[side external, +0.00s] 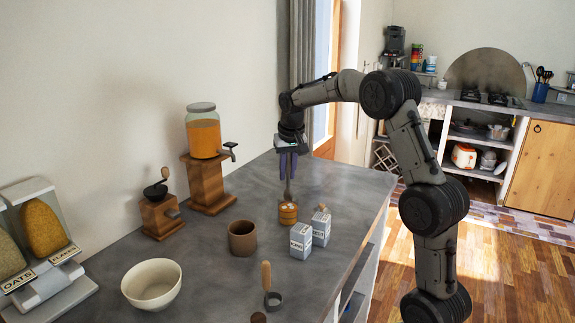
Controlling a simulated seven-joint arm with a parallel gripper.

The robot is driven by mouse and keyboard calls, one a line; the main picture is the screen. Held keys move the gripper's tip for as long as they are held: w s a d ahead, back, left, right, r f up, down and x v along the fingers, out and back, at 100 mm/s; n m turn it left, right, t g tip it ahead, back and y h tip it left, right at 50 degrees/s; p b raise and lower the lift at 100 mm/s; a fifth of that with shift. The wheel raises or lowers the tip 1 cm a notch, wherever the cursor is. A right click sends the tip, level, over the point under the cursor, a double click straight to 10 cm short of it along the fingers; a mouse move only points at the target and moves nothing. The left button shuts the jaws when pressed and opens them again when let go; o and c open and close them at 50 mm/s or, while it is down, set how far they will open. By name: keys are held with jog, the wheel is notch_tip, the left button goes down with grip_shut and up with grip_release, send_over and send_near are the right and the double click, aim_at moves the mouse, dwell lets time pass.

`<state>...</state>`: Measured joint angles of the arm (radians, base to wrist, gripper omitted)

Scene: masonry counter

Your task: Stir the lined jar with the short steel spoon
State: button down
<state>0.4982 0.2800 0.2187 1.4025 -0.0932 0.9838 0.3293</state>
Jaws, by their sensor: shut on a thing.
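A small orange-brown jar with pale bands (288,214), which looks like the lined jar, stands upright on the grey counter. My gripper (287,174) is above it, pointing down, with purple fingers shut on the short steel spoon (288,190). The spoon hangs roughly upright. Its lower end meets the jar's top in the picture and its bowl is hidden; I cannot tell how deep it reaches.
Two grey-white labelled cartons (301,241) (321,227) stand close right of the jar. A brown cup (242,238) is to its left. A wooden-handled tool (267,277) and a cream bowl (151,284) are nearer the front. A drink dispenser (204,135) and grinder (159,212) stand along the wall.

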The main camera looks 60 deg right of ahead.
aim_at(290, 190)
jog(key=shift+f, duration=2.65)
jog(key=shift+s+f, duration=0.1)
jog(key=shift+f, duration=0.45)
jog(key=shift+a+f, duration=0.1)
jog(key=shift+f, duration=0.05)
jog(key=shift+s, duration=0.1)
jog(key=shift+s+d+r, duration=0.15)
jog(key=shift+d+r, duration=0.1)
jog(key=shift+r, duration=0.1)
jog(key=shift+w+a, duration=0.2)
jog(key=shift+w, duration=0.5)
jog(key=shift+s+a+r, duration=0.1)
jog(key=shift+s+a, duration=0.15)
jog(key=shift+s, duration=0.25)
jog(key=shift+s+d, duration=0.2)
jog(key=shift+d, duration=0.15)
jog(key=shift+w, duration=0.4)
